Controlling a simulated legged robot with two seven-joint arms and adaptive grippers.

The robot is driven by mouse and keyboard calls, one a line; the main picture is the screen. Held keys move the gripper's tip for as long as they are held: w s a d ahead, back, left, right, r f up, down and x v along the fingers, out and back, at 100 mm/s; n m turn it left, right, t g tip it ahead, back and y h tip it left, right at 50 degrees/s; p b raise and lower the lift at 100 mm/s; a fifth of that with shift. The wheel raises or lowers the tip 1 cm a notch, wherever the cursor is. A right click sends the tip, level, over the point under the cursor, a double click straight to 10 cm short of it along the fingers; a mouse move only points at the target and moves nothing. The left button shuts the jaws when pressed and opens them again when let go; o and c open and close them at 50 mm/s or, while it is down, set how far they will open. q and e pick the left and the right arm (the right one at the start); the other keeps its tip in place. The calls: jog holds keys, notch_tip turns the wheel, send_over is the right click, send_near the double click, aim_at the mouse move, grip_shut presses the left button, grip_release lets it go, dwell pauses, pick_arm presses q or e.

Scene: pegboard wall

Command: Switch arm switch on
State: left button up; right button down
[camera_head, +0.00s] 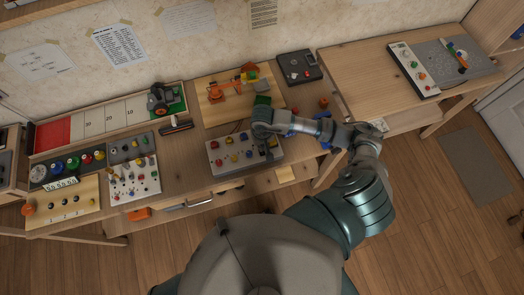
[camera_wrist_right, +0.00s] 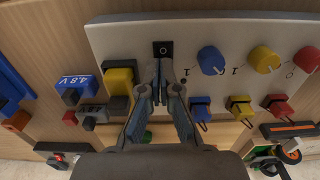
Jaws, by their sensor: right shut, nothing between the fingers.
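A small black rocker switch (camera_wrist_right: 163,49) with a white round mark sits on a pale control panel (camera_wrist_right: 130,42). The frames do not show whether it is on or off. My right gripper (camera_wrist_right: 164,72) is shut and empty, with its fingertips just below the switch in the wrist view. I cannot tell if they touch it. The panel also shows in the head view (camera_head: 217,163), with my right gripper (camera_head: 268,146) over its right end. A small orange toy robot arm (camera_head: 226,89) stands on a board behind the panel. My left gripper is not in view.
Near the fingers are a yellow block (camera_wrist_right: 119,82), a blue knob (camera_wrist_right: 211,60), a yellow knob (camera_wrist_right: 263,59) and a red knob (camera_wrist_right: 307,59). A blue 4.8 V block (camera_wrist_right: 77,88) lies beside the panel. Another knob board (camera_head: 134,180) stands left on the desk.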

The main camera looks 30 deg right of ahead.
jog(key=shift+d+f, duration=0.2)
jog(key=shift+f, duration=0.05)
jog(key=shift+a, duration=0.1)
jog(key=shift+a+r, duration=0.2)
jog(key=shift+a, duration=0.2)
jog(key=shift+a+r, duration=0.2)
jog(key=shift+r, duration=0.45)
jog(key=shift+r+p, duration=0.4)
jog(key=shift+d+r+p, duration=0.3)
jog(key=shift+r+p, duration=0.1)
jog(key=shift+r, duration=0.3)
jog(key=shift+d+r+p, duration=0.3)
jog(key=shift+r+p, duration=0.05)
jog(key=shift+r, duration=0.65)
jog(key=shift+a+r+p, duration=0.25)
jog(key=shift+r+p, duration=0.15)
jog(key=shift+r, duration=0.2)
jog(key=shift+a, duration=0.25)
